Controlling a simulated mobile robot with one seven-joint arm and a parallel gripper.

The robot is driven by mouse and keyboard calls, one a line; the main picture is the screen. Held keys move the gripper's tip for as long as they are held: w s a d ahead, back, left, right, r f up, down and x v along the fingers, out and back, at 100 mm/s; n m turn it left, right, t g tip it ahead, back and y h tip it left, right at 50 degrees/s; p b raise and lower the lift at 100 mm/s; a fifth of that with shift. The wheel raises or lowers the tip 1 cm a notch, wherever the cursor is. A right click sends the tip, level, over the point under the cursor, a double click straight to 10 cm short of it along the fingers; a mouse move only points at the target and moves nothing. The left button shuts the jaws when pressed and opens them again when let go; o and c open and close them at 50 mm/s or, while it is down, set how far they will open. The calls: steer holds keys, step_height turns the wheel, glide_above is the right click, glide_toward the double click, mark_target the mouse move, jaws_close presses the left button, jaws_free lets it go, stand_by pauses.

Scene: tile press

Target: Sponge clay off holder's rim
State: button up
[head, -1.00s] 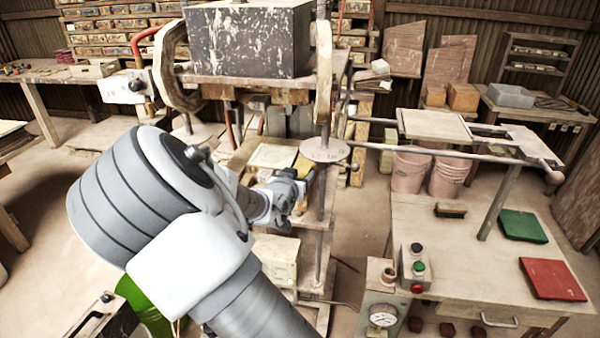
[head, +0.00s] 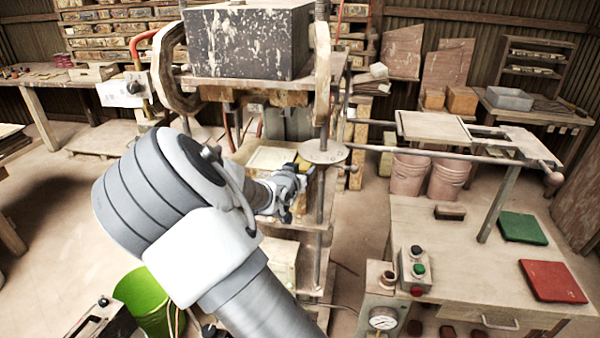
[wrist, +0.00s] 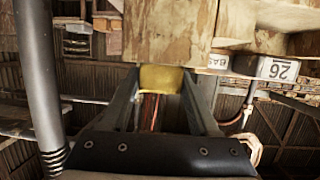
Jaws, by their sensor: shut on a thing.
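My gripper (head: 296,180) is shut on a yellow sponge (wrist: 160,78), which is held between the fingertips in the wrist view. In the head view only a small yellowish bit of it shows beside the fingers. A pale square piece with a raised edge, which looks like the holder (head: 268,160), lies on the press bed under the upper block. My gripper is at its right front side. My arm hides part of it, and I cannot tell whether the sponge touches the rim. Clay on the rim is too small to make out.
The press's heavy speckled block (head: 248,40) hangs above the bed. An upright steel rod with a round plate (head: 325,151) stands close to the right of my gripper. A bench with a button box (head: 415,268) is at right, and a green bucket (head: 148,300) at lower left.

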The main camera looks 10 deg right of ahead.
steer(key=shift+x, duration=0.85)
steer(key=shift+r, duration=0.15)
steer(key=shift+v, duration=1.2)
steer(key=shift+f, duration=0.2)
steer(key=shift+s, duration=0.15)
steer(key=shift+s+a+f+p, duration=0.1)
steer(key=shift+s+a+p, duration=0.1)
steer(key=shift+s, duration=0.35)
steer(key=shift+s+a+f+p, duration=0.1)
steer(key=shift+s+a+p, duration=0.15)
steer(key=shift+s, duration=0.3)
steer(key=shift+r, duration=0.1)
